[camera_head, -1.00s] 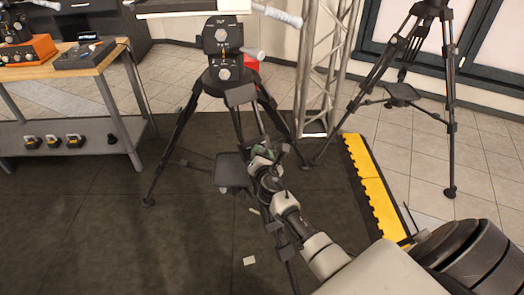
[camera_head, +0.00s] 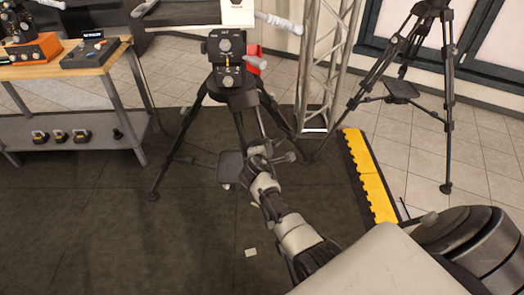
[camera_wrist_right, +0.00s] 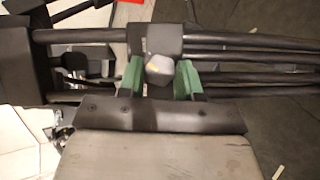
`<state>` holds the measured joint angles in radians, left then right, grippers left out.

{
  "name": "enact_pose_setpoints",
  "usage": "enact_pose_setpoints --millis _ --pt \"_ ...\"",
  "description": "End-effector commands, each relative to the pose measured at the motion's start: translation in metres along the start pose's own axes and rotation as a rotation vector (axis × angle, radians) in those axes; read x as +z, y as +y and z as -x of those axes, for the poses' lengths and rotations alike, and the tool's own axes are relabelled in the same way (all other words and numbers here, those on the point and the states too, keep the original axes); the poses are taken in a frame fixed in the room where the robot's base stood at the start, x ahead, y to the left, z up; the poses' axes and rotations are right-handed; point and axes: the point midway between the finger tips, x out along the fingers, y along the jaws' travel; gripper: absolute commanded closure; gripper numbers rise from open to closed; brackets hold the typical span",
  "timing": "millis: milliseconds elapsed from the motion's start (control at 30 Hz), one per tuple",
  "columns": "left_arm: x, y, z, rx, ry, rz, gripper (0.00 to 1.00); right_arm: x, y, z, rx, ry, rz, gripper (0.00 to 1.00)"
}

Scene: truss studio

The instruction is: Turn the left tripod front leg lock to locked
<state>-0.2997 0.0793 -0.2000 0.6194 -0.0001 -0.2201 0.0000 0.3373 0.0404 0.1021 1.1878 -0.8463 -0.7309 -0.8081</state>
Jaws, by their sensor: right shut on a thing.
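The left tripod (camera_head: 232,92) stands upright on the dark floor in the middle of the head view, with its black legs spread. My right arm reaches up to its front leg, and my right gripper (camera_head: 262,152) is at that leg, small and partly hidden by my wrist. In the right wrist view the front leg's dark tubes (camera_wrist_right: 225,45) run sideways across the picture. The grey leg lock knob (camera_wrist_right: 160,69) sits between the green fingers of my right gripper (camera_wrist_right: 158,80), which is shut on it. The lock's setting cannot be read. My left gripper is out of view.
A workbench (camera_head: 95,68) with devices stands at the left. A metal truss (camera_head: 318,75) rises behind the tripod, with a yellow-edged ramp (camera_head: 368,175) to its right. Another tripod (camera_head: 445,110) stands at the far right. Dark floor left of the tripod is clear.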

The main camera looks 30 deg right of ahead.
Motion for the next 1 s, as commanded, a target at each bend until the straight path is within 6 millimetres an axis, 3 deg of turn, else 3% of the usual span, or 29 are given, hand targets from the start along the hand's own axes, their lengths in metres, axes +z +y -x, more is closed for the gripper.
enact_pose_setpoints --millis 333,1000 --pt "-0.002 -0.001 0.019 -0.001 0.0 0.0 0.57 0.0 0.002 0.001 -0.108 0.0 -0.163 0.89" --pt "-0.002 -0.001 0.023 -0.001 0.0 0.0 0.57 0.0 0.0 0.0 -0.14 0.0 -0.214 0.89"
